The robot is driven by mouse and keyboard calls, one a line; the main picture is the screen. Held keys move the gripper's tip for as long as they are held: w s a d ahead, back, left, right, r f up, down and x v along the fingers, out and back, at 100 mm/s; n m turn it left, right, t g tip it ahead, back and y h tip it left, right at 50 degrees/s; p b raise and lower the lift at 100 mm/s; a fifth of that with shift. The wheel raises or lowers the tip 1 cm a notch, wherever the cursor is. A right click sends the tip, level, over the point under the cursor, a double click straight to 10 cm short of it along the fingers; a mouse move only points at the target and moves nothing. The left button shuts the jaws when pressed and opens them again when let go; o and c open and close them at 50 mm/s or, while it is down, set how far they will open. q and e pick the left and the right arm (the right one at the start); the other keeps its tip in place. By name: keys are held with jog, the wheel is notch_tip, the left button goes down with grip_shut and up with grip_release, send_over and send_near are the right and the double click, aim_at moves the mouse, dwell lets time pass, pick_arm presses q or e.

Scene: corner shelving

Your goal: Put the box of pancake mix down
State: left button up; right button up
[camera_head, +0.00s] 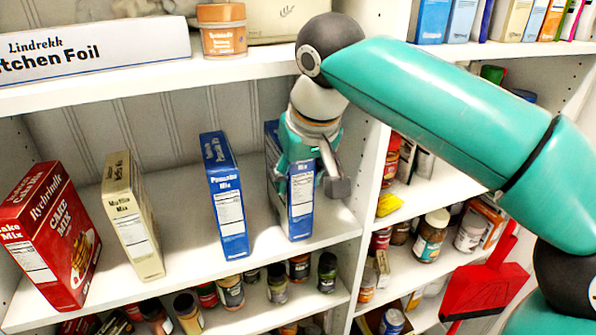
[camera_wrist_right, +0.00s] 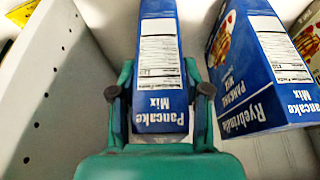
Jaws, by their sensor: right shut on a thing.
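A blue box of pancake mix (camera_head: 301,205) stands upright at the right end of the middle shelf, close to the upright panel. My right gripper (camera_head: 308,172) reaches down from above and behind and is shut on this box. In the right wrist view the box (camera_wrist_right: 160,55) sits between the two fingers (camera_wrist_right: 160,95), one on each side. Its base looks level with the shelf board, but I cannot tell whether it touches. A second blue pancake mix box (camera_head: 227,195) stands to its left, apart from it. My left gripper is not in view.
A muffin mix box (camera_head: 133,220) and a red cake mix box (camera_head: 50,225) stand further left on the same shelf (camera_head: 185,265). The white upright panel (camera_head: 365,180) is close on the right. A kitchen foil box (camera_head: 95,50) lies on the shelf above. Several jars stand below.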

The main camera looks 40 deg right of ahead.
jog(key=shift+f, duration=0.1)
jog(key=o, duration=0.9)
jog(key=shift+o, duration=0.2)
jog(key=shift+r, duration=0.35)
jog(key=s+a+r+b, duration=0.2)
jog(key=s+a+b, duration=0.1)
jog(key=s, duration=0.9)
jog(key=shift+s+r, duration=0.15)
jog(key=shift+s, duration=0.25)
